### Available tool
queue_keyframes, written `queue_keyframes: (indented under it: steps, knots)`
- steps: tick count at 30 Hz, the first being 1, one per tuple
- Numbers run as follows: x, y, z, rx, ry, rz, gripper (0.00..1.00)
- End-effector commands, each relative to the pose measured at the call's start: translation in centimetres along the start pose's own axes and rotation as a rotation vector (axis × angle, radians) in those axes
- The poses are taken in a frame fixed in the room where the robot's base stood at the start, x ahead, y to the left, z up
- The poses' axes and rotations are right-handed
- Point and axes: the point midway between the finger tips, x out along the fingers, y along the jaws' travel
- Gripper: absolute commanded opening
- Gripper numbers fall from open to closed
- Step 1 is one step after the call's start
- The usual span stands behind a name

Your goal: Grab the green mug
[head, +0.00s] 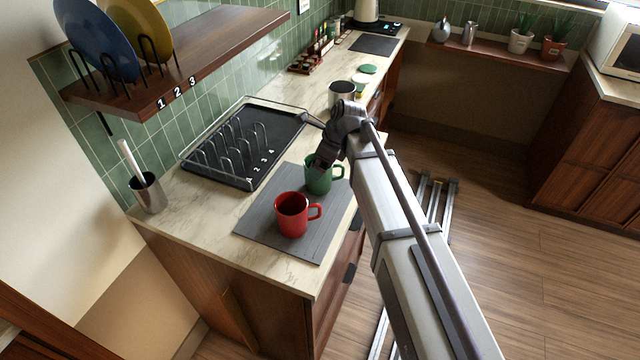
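The green mug (318,182) stands upright on a grey mat (262,236) on the counter, its handle pointing right. A red mug (291,215) stands on the same mat, nearer the front, its handle also to the right. My gripper (324,164) points down over the green mug's near-left rim and hides part of its opening. I cannot tell whether the fingers touch the mug or are inside it. The fingers are small and dark here, so their opening does not show clearly.
A black dish rack (222,170) with wire dividers stands left of the mat. A metal cup (341,92) stands behind my gripper. A utensil holder (148,194) is at the left end. A wall shelf (190,62) holds a blue and a yellow plate.

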Motion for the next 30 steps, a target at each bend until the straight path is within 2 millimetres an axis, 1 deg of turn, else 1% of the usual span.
queue_keyframes:
  steps: [1,3,5,10,11,26,30]
  knots:
    - [2.1,-0.1,-0.4,-0.001,0.0,0.0,1.0]
    - [3.1,-0.1,-0.3,-0.001,0.0,0.0,1.0]
    - [3.2,-0.1,-0.2,0.0,0.0,0.0,1.0]
    - [2.8,0.0,0.0,0.0,0.0,0.0,1.0]
    - [2.8,0.0,0.0,0.0,0.0,0.0,0.98]
    - [2.8,0.0,0.0,0.0,0.0,0.0,0.5]
    - [2.8,0.0,0.0,0.0,0.0,0.0,0.5]
